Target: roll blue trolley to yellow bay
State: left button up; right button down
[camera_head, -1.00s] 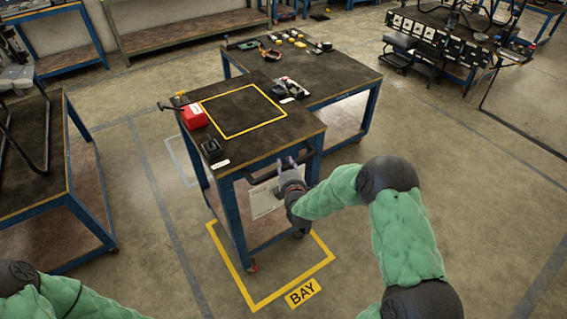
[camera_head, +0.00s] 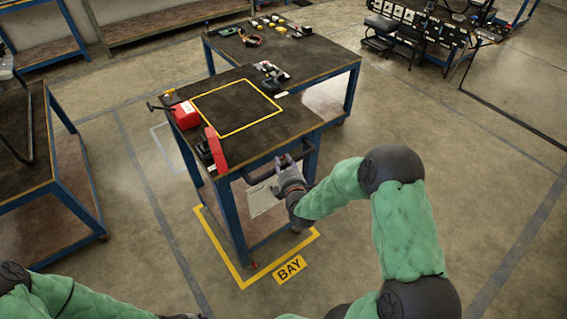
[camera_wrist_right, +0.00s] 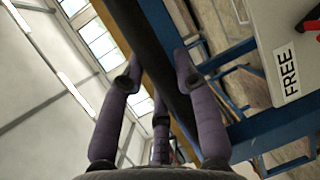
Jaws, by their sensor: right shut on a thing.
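The blue trolley (camera_head: 237,237) has a blue frame, a dark top and a dark handle (camera_head: 262,172) at its near end. The handle also crosses the right wrist view as a dark bar (camera_wrist_right: 150,45). My right gripper (camera_head: 287,170) is shut on this handle; its fingers (camera_wrist_right: 158,72) lie around the bar in the wrist view. The yellow bay (camera_head: 222,256) is a floor outline with a BAY label (camera_head: 290,269). The trolley's near legs stand inside its near edges; its far part is hidden under the trolley. My left sleeve shows bottom left, its gripper out of sight.
A red box (camera_head: 186,115) and an upright red panel (camera_head: 216,150) are on the trolley top. A second blue-framed table (camera_head: 325,68) stands close behind. Another bench (camera_head: 62,195) is at the left. The floor on the right is open.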

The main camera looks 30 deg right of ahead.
jog(key=shift+s+a+f, duration=0.1)
jog(key=shift+f, duration=0.1)
jog(key=c, duration=0.9)
grip_release()
jog(key=shift+r, duration=0.1)
jog(key=v, duration=1.2)
